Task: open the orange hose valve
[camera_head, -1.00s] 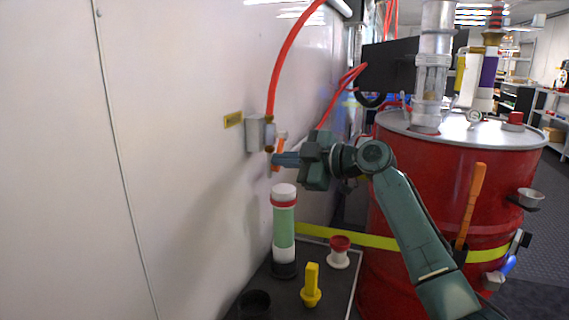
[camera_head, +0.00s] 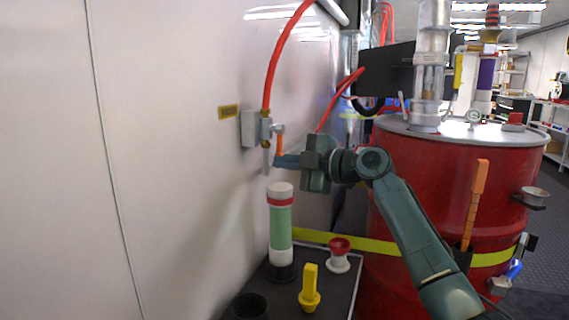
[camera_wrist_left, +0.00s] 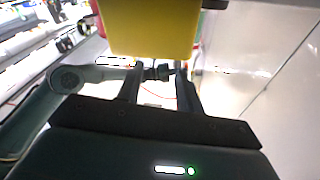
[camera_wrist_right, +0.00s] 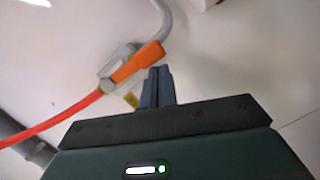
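The hose valve (camera_head: 266,130) is on the white wall under a red hose. Its orange handle (camera_head: 279,143) hangs roughly downward in the head view. In the right wrist view the orange handle (camera_wrist_right: 137,63) lies across the grey valve body, just beyond my fingertips. My right gripper (camera_head: 283,161) is at the handle's lower end. In the right wrist view its fingers (camera_wrist_right: 157,85) are together, with nothing seen between them; whether they touch the handle is unclear.
A green-and-white cylinder (camera_head: 281,225) stands below the valve on a dark table (camera_head: 335,293). A yellow plug-like piece (camera_head: 310,290) and a red-and-white piece (camera_head: 339,255) stand there too. A red drum (camera_head: 400,210) is at right. A blurred yellow block (camera_wrist_left: 150,28) is near my left fingers.

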